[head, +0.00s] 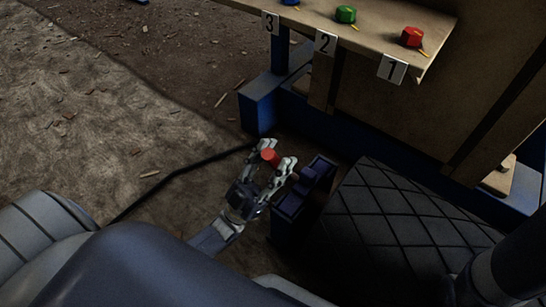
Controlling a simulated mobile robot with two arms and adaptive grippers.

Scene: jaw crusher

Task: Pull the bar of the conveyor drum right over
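The conveyor drum (400,215) is a large dark roller with a diamond pattern, at the lower right of the head view. A blue bracket (304,188) stands at its left end. My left gripper (279,153) is just left of this bracket. Its fingers stand apart, with a red cylindrical end (270,157) between them. This looks like the grip of a bar, but the rest of it is hidden by the gripper. I cannot tell whether the fingers touch it. My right gripper is not in view.
A wooden shelf (370,35) above carries blue, green (346,14) and red (411,37) knobs, with tags numbered 3, 2 and 1. A blue frame post (258,112) stands behind my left gripper. Brown ground with scattered chips is open at left.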

